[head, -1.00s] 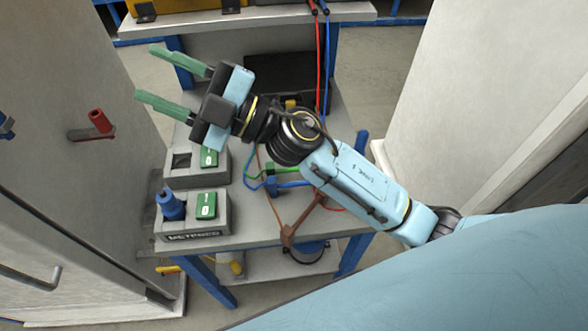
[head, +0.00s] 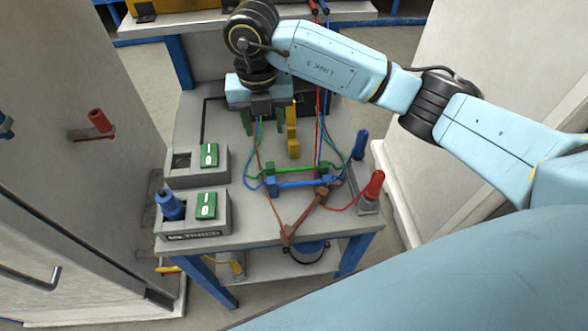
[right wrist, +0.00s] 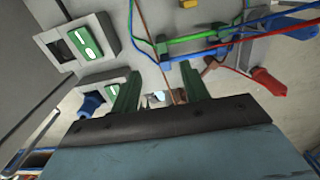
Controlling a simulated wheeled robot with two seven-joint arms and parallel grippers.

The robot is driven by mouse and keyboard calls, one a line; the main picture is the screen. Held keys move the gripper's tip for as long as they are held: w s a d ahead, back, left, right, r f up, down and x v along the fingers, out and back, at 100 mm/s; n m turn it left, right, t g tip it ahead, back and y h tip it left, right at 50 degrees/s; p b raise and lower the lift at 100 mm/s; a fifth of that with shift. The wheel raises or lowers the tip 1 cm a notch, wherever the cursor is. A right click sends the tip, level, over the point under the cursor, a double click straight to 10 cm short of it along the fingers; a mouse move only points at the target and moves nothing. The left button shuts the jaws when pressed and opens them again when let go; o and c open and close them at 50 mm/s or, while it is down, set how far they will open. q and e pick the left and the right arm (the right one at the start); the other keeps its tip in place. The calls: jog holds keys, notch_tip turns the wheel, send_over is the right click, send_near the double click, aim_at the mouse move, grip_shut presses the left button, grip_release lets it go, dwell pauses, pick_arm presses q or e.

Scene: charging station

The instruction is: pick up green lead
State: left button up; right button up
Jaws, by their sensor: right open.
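The green lead (head: 297,169) has a bar-shaped green body lying across the middle of the table, just behind the blue lead (head: 298,183). Its thin wires run toward the back. It also shows in the right wrist view (right wrist: 194,40), above and right of the fingers. My right gripper (head: 268,124) points down near the back of the table, behind the green lead and apart from it. In the right wrist view its green fingers (right wrist: 160,76) are spread, with a thin brown wire seen between them. My left gripper is out of view.
Two grey switch boxes (head: 193,216) sit on the left side of the table. A red plug (head: 373,184) stands at the right edge. Tall grey cabinets flank both sides.

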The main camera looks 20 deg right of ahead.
send_over(270, 165)
jog(key=f, duration=0.6)
jog(key=shift+w+f, duration=0.25)
jog(key=shift+w, duration=0.05)
jog(key=shift+s+f+b, duration=0.15)
jog(key=shift+f, duration=1.2)
jog(key=shift+s+f+b, duration=0.1)
jog(key=shift+f+b, duration=0.05)
jog(key=shift+f, duration=1.15)
jog(key=shift+r, duration=0.1)
grip_shut()
